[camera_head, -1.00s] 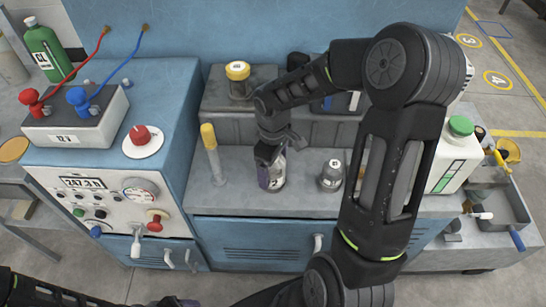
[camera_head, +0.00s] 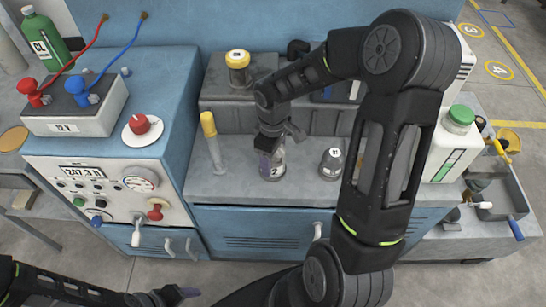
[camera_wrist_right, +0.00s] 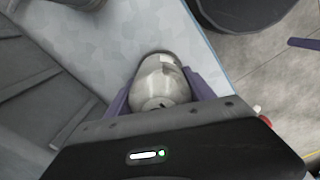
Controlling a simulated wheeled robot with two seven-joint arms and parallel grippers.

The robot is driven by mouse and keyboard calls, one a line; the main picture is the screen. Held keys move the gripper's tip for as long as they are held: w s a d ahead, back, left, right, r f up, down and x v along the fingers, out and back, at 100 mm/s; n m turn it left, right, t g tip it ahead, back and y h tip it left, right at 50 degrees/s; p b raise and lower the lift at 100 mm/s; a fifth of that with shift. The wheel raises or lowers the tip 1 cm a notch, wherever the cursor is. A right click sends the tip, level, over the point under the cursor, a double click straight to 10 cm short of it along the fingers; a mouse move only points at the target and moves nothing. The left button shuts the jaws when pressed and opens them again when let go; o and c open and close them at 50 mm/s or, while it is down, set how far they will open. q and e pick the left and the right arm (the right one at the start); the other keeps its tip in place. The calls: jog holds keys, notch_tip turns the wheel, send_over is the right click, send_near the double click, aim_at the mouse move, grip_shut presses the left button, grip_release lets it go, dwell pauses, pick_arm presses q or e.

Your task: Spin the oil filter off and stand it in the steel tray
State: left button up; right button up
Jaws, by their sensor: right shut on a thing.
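My right gripper (camera_head: 268,158) is shut on a silver canister (camera_head: 277,166) with a number label, standing on the grey bench. The right wrist view shows the canister's rounded silver body (camera_wrist_right: 162,82) between the two purple fingers. A similar grey canister (camera_head: 331,164) stands to its right, apart. A yellow-capped jar (camera_head: 238,70) sits on the raised grey block behind. I cannot tell which of these is the oil filter. A grey steel tray (camera_head: 511,188) is at the far right. My left gripper (camera_head: 182,294) shows only partly at the bottom edge; its opening is unclear.
A white jug with a green cap (camera_head: 449,145) stands right, partly behind my right arm. The control panel (camera_head: 100,195) and battery box (camera_head: 75,108) are at left. The bench front between them is clear.

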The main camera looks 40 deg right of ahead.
jog(key=c, duration=0.8)
jog(key=shift+o, duration=0.2)
jog(key=n+p, duration=0.2)
jog(key=shift+r+n, duration=0.2)
jog(key=shift+n, duration=0.1)
jog(key=shift+f+n+p, duration=0.1)
jog(key=shift+n+p, duration=0.35)
jog(key=shift+n, duration=0.55)
jog(key=shift+w+d+f+n, duration=0.1)
jog(key=shift+n, duration=0.2)
jog(key=n+p, duration=0.2)
jog(key=n, duration=0.1)
jog(key=shift+r, duration=0.2)
jog(key=shift+n+p, duration=0.45)
jog(key=shift+n, duration=0.15)
jog(key=shift+f+n, duration=0.25)
jog(key=shift+n, duration=0.25)
